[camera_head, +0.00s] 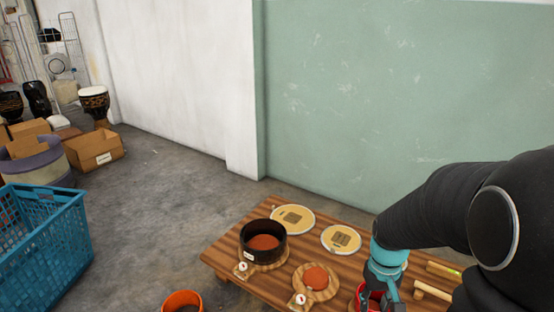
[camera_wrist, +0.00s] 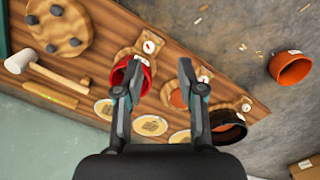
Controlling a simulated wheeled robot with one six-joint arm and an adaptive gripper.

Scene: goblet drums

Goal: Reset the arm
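My gripper (camera_head: 384,284) is low over the right part of the wooden table (camera_head: 222,254), partly covering a red pot (camera_head: 370,299). In the wrist view my gripper (camera_wrist: 160,72) has its two fingers spread apart. The red pot (camera_wrist: 146,77) shows behind and beside the left fingertip; I cannot tell whether they touch. No object is clearly clamped between the fingers.
On the table are a black pot (camera_head: 254,252), an orange disc (camera_head: 315,278), two yellow discs (camera_head: 293,218) (camera_head: 341,239) and a mallet (camera_wrist: 48,65). An orange pot (camera_head: 182,300) and a blue crate (camera_head: 45,245) stand on the floor. Floor behind the table is clear.

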